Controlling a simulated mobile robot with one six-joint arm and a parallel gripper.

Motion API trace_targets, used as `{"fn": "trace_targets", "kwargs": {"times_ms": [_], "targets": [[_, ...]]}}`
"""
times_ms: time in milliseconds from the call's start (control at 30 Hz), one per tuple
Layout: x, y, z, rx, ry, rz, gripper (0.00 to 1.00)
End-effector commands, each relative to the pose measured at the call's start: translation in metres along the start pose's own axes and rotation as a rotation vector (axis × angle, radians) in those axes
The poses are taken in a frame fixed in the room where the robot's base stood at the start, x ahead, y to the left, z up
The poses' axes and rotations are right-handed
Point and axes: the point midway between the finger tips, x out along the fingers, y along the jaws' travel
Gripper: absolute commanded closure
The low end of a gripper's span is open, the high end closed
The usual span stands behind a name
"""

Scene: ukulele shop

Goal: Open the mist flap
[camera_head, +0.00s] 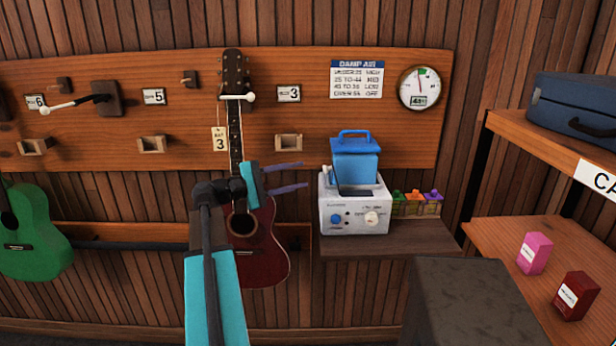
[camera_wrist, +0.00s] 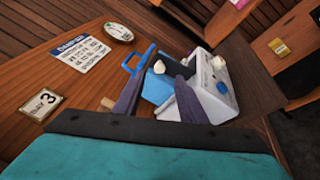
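A humidifier stands on a small shelf, with a white base (camera_head: 354,213) and a blue tank (camera_head: 356,160) with a looped handle on top. The tank also shows in the wrist view (camera_wrist: 155,88), with a small white knob-like part (camera_wrist: 159,66) at it. A dark thin edge shows low on the tank's front in the head view; I cannot tell which part is the mist flap. My gripper (camera_head: 303,174) is left of the humidifier, fingers pointing at it. In the wrist view its fingers (camera_wrist: 162,82) are apart, with nothing seen held between them; contact is unclear.
A dark block (camera_head: 458,300) is in front of the shelf. A DAMP AIR chart (camera_head: 357,79) and a dial (camera_head: 419,88) are above.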

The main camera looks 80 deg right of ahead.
Motion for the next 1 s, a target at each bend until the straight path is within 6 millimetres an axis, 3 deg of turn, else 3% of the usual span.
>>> {"fn": "trace_targets", "kwargs": {"times_ms": [200,400,1000], "targets": [[-0.034,-0.002,0.0,0.001,0.001,-0.001,0.62],[-0.054,-0.002,0.001,0.0,0.0,-0.002,0.62],[-0.06,-0.001,0.001,0.0,-0.001,-0.002,0.62]]}}
